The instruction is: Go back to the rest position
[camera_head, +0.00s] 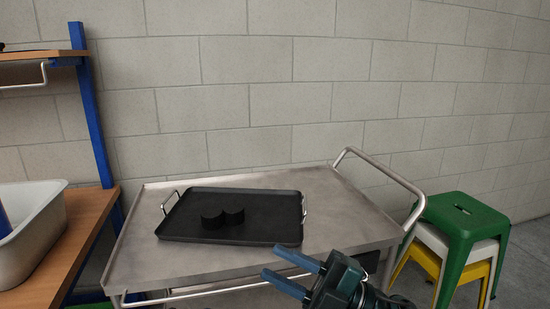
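My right gripper (271,260) is at the bottom of the head view, in front of the near edge of the steel cart (150,257). Its two blue-grey fingers point up and left and stand apart, with nothing between them. My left gripper is out of view. A black tray (180,226) with metal handles lies on the cart top.
The cart's handle rail (385,172) rises at its right end. A stack of stools, green (462,222) on top, stands right of the cart. At left, a wooden shelf (88,215) with blue posts holds a pale basin (40,232). A block wall closes the back.

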